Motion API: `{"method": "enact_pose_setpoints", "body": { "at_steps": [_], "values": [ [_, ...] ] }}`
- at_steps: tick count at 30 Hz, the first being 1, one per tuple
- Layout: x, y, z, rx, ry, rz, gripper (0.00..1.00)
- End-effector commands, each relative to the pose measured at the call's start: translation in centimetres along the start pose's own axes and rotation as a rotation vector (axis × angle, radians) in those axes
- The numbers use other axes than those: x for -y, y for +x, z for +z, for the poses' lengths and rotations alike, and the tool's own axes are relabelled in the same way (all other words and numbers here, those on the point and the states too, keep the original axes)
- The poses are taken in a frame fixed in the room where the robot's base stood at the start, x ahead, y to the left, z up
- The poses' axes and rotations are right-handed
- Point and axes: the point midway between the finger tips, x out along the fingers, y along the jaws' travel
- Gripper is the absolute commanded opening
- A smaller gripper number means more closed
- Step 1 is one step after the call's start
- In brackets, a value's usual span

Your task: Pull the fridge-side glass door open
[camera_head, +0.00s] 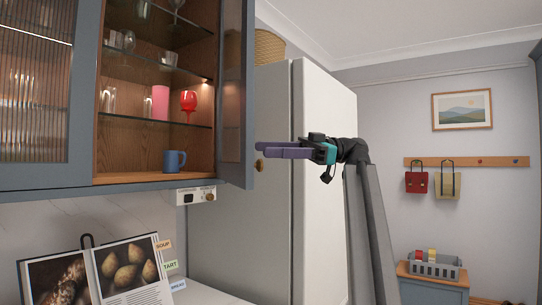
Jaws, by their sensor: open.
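The fridge-side glass door (234,150) is the right door of the blue-grey wall cabinet. It stands swung well out, seen nearly edge-on, and the shelves behind its opening show. Its round brass knob (259,166) sits low near its free edge. My gripper (257,150) reaches in from the right with purple fingers pointing left. It is open with nothing seen between the fingers. The fingertips are beside the door's edge and just above the knob in the picture; I cannot tell whether they touch the door.
The white fridge (325,180) stands right of the cabinet, behind my arm, with a woven basket (269,47) on top. The left glass door (35,90) is shut. A blue mug (174,160) and a red goblet (188,102) stand inside. An open cookbook (98,272) is below.

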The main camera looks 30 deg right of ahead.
Motion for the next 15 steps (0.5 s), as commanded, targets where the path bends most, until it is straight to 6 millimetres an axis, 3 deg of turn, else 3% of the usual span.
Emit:
{"method": "enact_pose_setpoints", "body": {
  "at_steps": [15],
  "values": [
    [6.4,1.1,-2.1,0.000,-0.002,0.001,0.44]
  ]
}}
